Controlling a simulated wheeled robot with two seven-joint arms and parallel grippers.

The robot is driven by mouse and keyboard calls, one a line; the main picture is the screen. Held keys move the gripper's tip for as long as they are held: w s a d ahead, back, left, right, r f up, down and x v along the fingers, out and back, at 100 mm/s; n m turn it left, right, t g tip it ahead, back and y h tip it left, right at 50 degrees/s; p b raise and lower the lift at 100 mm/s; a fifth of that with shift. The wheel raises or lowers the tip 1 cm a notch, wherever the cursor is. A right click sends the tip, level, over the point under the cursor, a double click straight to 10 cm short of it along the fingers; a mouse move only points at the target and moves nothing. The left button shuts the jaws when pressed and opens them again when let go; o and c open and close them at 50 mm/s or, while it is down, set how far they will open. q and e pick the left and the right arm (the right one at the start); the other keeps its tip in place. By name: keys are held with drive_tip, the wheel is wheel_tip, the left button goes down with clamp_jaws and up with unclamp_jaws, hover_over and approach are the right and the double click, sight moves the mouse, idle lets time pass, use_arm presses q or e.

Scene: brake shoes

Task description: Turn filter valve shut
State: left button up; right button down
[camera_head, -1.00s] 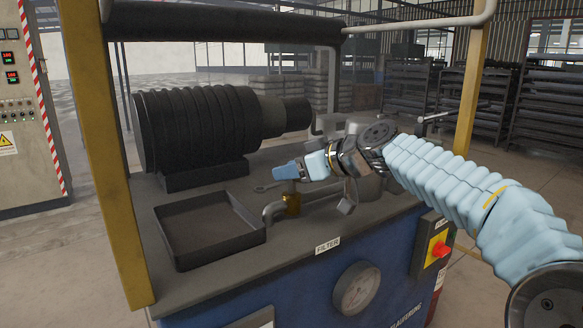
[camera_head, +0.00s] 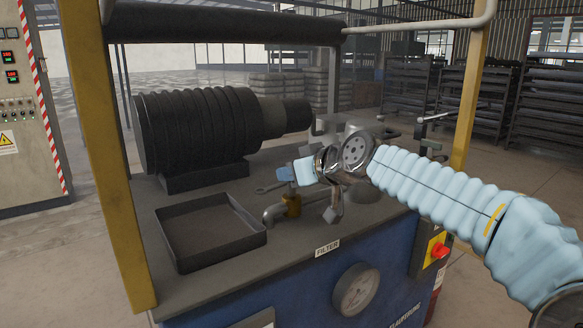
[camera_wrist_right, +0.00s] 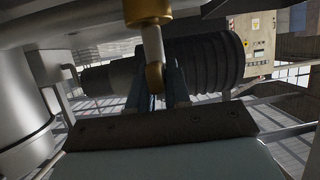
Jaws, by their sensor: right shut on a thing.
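The filter valve is a small brass body (camera_head: 291,205) on a grey pipe (camera_head: 270,215), behind the FILTER label (camera_head: 327,248) on the machine's top. My right gripper (camera_head: 287,173) reaches in from the right just above the brass body. It is shut on the valve's handle, and its fingers hide most of the handle in the head view. In the right wrist view, a pale stem (camera_wrist_right: 152,45) with brass ends runs down between the fingers (camera_wrist_right: 158,95). My left gripper is not in view.
A black tray (camera_head: 176,250) lies left of the valve. A large ribbed dark cylinder (camera_head: 200,125) stands behind it. A yellow post (camera_head: 105,150) and an upper bar (camera_head: 225,24) frame the workspace.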

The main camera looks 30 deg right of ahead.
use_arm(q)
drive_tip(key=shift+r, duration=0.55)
use_arm(e)
drive_tip(key=shift+m+h, duration=0.4)
drive_tip(key=c, duration=1.2)
unclamp_jaws()
drive_tip(key=shift+o, duration=0.2)
use_arm(q)
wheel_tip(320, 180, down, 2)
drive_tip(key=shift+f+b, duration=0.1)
drive_tip(key=shift+b, duration=0.75)
use_arm(e)
drive_tip(key=a+v, duration=0.1)
drive_tip(key=v, duration=1.2)
drive_tip(key=shift+s+d, duration=0.45)
